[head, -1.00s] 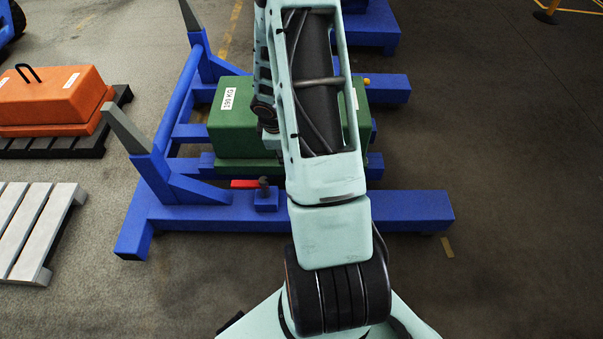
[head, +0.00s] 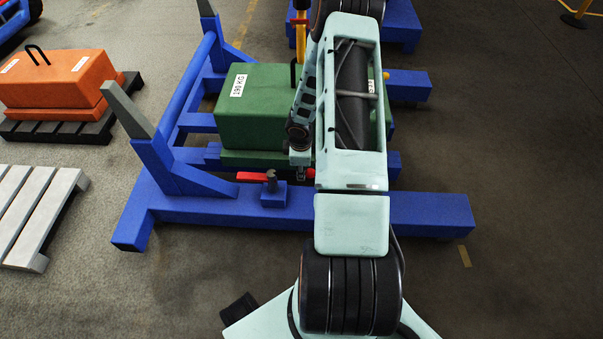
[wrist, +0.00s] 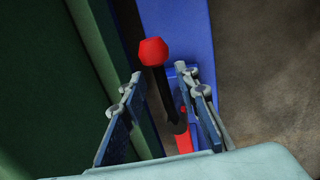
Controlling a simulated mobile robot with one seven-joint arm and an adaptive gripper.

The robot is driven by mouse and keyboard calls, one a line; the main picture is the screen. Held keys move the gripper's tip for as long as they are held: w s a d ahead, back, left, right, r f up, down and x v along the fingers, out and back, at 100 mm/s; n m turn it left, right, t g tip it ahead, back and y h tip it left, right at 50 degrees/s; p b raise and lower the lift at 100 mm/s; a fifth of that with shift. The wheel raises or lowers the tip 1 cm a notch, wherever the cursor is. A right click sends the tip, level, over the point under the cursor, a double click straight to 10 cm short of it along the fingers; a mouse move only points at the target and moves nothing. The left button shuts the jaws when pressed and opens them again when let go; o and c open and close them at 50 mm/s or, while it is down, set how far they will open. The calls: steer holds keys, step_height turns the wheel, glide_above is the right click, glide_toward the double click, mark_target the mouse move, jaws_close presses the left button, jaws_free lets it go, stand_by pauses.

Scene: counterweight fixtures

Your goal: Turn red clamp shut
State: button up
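The red clamp sits on a small blue block (head: 273,198) on the near beam of the blue fixture. Its red bar (head: 252,177) points left from a dark pivot. In the wrist view, a dark lever rod (wrist: 163,90) ends in a red knob (wrist: 152,51); more red of the clamp (wrist: 183,140) shows lower down. In the head view, a red end (head: 310,173) shows beside my gripper (head: 301,172). My gripper in the wrist view (wrist: 165,85) is open, with the rod between its spread fingers and a visible gap on both sides. Contact is not visible.
A green 190 KG weight (head: 258,105) stands on the blue fixture (head: 410,212) close behind the clamp. A grey-tipped upright (head: 150,140) rises at left. An orange weight (head: 55,80) on a dark pallet and a pale slatted pallet (head: 35,215) lie left. Floor at right is clear.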

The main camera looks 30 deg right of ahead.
steer(key=shift+w+d+f, duration=0.1)
steer(key=shift+f, duration=0.4)
jaws_close()
